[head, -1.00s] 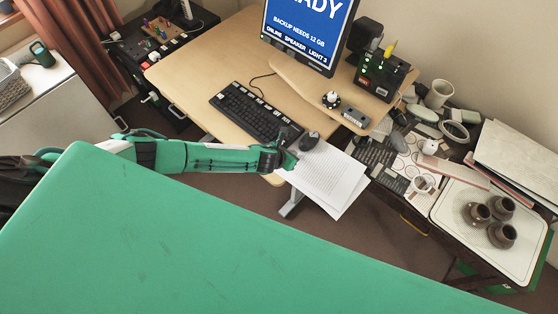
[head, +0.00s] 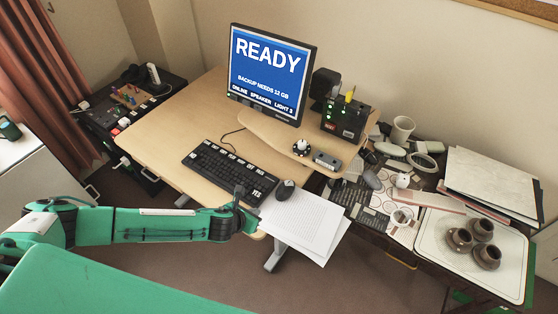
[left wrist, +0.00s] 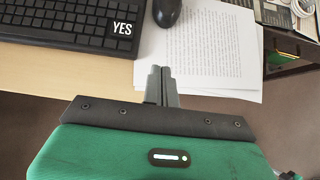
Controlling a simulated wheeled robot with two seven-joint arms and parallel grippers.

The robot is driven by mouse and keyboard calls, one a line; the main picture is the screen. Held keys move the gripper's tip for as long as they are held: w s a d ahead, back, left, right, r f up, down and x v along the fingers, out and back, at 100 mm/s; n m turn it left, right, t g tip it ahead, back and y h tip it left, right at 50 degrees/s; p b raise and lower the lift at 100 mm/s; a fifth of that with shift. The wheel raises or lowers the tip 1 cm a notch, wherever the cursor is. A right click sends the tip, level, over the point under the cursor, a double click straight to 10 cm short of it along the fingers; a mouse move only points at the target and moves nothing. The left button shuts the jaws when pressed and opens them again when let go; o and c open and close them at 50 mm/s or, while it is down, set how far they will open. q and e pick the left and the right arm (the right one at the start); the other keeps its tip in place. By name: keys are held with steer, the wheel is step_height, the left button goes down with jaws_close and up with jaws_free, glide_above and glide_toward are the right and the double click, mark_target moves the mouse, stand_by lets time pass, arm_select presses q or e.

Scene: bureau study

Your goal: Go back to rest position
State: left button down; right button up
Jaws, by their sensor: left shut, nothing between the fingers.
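My left gripper (head: 241,194) is at the front edge of the wooden desk (head: 165,130), near the right end of the black keyboard (head: 230,170). Its fingers are shut and empty. In the left wrist view the shut fingers (left wrist: 161,74) point between the keyboard's YES key (left wrist: 123,28) and the printed sheets (left wrist: 215,50). The black mouse (head: 285,190) lies just right of the gripper. My right gripper is in neither view.
A monitor (head: 268,75) reading READY stands at the back of the desk. A black box with lights (head: 345,118) is on the raised shelf. At right, a white tray (head: 450,255) holds brown pots. Floor shows in front of the desk.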

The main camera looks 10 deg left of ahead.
arm_select(q)
steer(key=s+d+r+n, duration=0.85)
steer(key=d+n, duration=0.35)
steer(key=n, duration=0.3)
steer(key=s+a+r+n+g+y, duration=0.1)
steer(key=s+a+r+n+g, duration=0.2)
steer(key=s+a+n, duration=0.7)
steer(key=s+a+r+n+g+y, duration=0.25)
steer(key=s+a+n, duration=0.35)
steer(key=n, duration=0.7)
step_height(320, 180, down, 30)
steer(key=d, duration=0.2)
steer(key=s+a+f+g, duration=0.1)
steer(key=s+a+f, duration=0.1)
steer(key=s+f, duration=0.8)
steer(key=s+a+f+g+b, duration=0.1)
steer(key=s+a+f, duration=0.1)
steer(key=s+f, duration=0.8)
step_height(320, 180, down, 2)
steer(key=shift+s+f, duration=0.1)
steer(key=shift+s, duration=0.1)
steer(key=shift+h, duration=0.25)
